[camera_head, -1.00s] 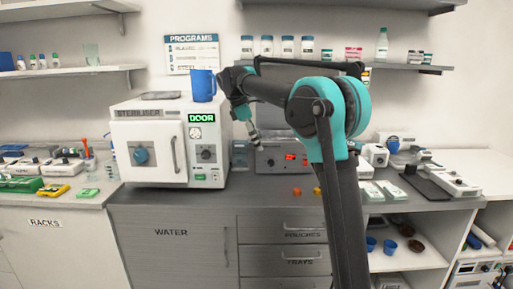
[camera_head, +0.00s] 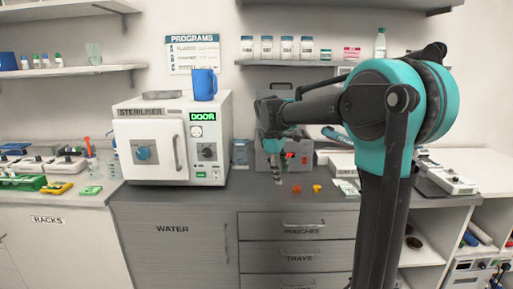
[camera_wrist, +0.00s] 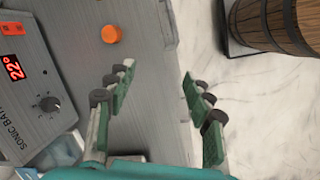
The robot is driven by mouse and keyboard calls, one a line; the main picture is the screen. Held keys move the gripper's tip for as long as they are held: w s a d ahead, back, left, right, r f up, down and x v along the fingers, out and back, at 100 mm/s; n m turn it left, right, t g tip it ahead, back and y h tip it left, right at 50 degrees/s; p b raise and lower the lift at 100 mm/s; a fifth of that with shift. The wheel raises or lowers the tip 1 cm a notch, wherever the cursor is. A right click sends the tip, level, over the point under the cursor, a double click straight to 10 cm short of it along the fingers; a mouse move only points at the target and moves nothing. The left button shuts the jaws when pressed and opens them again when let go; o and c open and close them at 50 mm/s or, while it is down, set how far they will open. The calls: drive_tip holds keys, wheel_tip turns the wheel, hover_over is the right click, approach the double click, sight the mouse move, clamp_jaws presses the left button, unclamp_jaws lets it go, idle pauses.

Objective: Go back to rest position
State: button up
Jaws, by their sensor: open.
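My gripper (camera_head: 278,165) hangs fingers down in front of the sonic bath, over the grey counter (camera_head: 215,195) in the head view. In the wrist view my gripper (camera_wrist: 157,80) has its two green fingers spread apart, with nothing between them. The grey counter edge and pale floor lie beneath the fingers. My arm reaches across from the right of the head view and hides part of the counter and shelf behind it.
The steriliser (camera_head: 170,140) stands left of my gripper, with a blue jug (camera_head: 204,84) on top. The sonic bath (camera_wrist: 35,85) is close at left in the wrist view. A small orange thing (camera_wrist: 111,34) lies on the counter. A wooden barrel (camera_wrist: 275,22) shows beyond the counter.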

drive_tip(key=s+d+f+m+t+y, duration=0.1)
drive_tip(key=s+d+f+m, duration=0.2)
drive_tip(key=s+f, duration=0.4)
drive_tip(key=s+d+f+m+t, duration=0.1)
drive_tip(key=s+d+f+m, duration=0.2)
drive_tip(key=s, duration=0.7)
drive_tip(key=s+d+f+m+t+y, duration=0.1)
drive_tip(key=s+d+f+m, duration=0.3)
drive_tip(key=f, duration=0.7)
drive_tip(key=s+m, duration=0.2)
drive_tip(key=s, duration=0.2)
drive_tip(key=shift+s+f+m+y, duration=0.3)
drive_tip(key=shift+c, duration=0.2)
